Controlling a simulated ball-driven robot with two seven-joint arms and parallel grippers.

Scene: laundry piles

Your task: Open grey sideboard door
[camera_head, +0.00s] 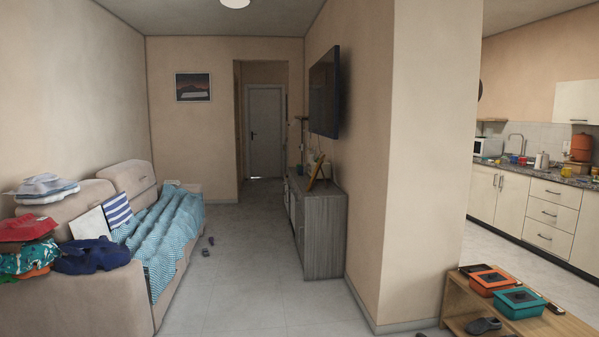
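A grey sideboard (323,236) stands against the right wall of the living area, below a wall-mounted TV. I see mostly its near end panel; its front faces left and shows at a steep angle. The front doors (296,214) are narrow in this view, and I cannot make out a handle or whether any door is ajar. A picture frame (316,170) and other small items stand on its top. Neither of my grippers is in view.
Clear tiled floor (245,290) lies before the sideboard. A sofa (95,295) with clothes and a blue blanket lines the left. A wall corner (425,200) and a low wooden bench (470,322) with boxes stand right. Shoes (206,250) lie near the sofa.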

